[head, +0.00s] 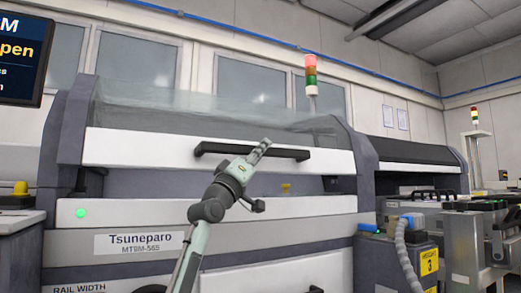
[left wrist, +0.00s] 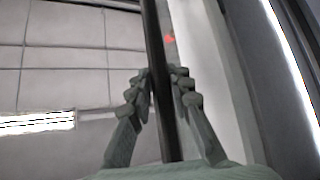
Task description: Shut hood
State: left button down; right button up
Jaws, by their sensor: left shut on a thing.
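The hood (head: 125,147) of the Tsuneparo machine has a see-through top and a white front panel. Its front edge sits above the white lower body (head: 300,235), with a grey opening between them. A long dark handle (head: 215,149) runs across the hood's front. My left gripper (head: 262,148) is at the middle of the handle and shut on it. In the left wrist view, the dark handle bar (left wrist: 155,40) passes between the two fingers of my left gripper (left wrist: 160,85). My right gripper is not in view.
A signal tower (head: 311,75) stands behind the hood. A second machine with a dark hood (head: 415,150) is to the right. A blue-grey unit with a hose (head: 375,265) stands at the front right. A screen (head: 22,58) hangs upper left.

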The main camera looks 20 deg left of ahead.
pick_arm(q)
jog(key=shift+a+y, duration=0.15)
jog(key=shift+y, duration=0.15)
jog(key=c, duration=1.5)
grip_release()
jog(key=shift+w, duration=0.1)
jog(key=shift+c, duration=0.2)
jog(key=shift+s+f, duration=0.4)
jog(key=v, duration=1.1)
jog(key=shift+a, duration=0.15)
